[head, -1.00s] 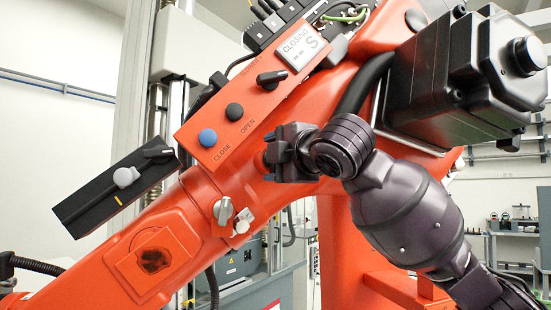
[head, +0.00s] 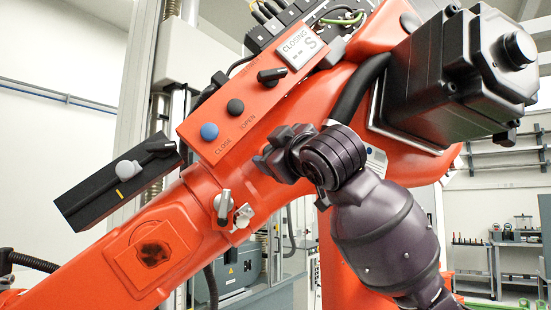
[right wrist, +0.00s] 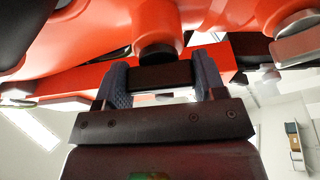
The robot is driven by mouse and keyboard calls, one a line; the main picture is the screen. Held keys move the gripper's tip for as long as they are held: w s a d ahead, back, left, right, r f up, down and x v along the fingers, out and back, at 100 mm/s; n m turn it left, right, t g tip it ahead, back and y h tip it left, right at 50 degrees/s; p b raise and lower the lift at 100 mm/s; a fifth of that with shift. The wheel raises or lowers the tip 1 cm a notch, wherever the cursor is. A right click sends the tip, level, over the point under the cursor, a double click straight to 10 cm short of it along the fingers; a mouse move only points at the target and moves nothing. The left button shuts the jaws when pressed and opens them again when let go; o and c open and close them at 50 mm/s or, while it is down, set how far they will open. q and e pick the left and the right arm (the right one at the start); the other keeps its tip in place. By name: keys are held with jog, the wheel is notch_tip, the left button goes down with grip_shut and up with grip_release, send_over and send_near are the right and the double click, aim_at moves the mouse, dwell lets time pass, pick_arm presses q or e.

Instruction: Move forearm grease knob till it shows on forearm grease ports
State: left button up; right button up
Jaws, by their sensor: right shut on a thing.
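My right gripper (head: 270,163) is at the orange forearm, right of the two silver fittings. In the right wrist view, its blue-padded fingers (right wrist: 158,78) are on both sides of a black knob (right wrist: 155,52) with a flat bar grip, which projects from the orange surface. The gripper is shut on this knob. In the head view the knob is hidden behind the gripper, and I cannot read any grease-port label or where the knob points. My left gripper is not in view.
An orange panel (head: 236,117) above the gripper has a blue button (head: 209,131), a black button (head: 235,106) and a display (head: 299,47) reading CLOSING. A black box (head: 95,198) is at left. Silver fittings (head: 223,207) project nearby. A large black motor (head: 470,75) is at upper right.

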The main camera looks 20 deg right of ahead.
jog(key=m+h, duration=0.1)
jog(key=m, duration=0.2)
jog(key=m+t+h, duration=0.1)
jog(key=m, duration=0.2)
jog(key=shift+m+b, duration=0.35)
jog(key=shift+m, duration=0.05)
jog(key=shift+m+h, duration=0.3)
jog(key=shift+m, duration=0.6)
jog(key=o, duration=0.8)
jog(key=shift+o, duration=0.6)
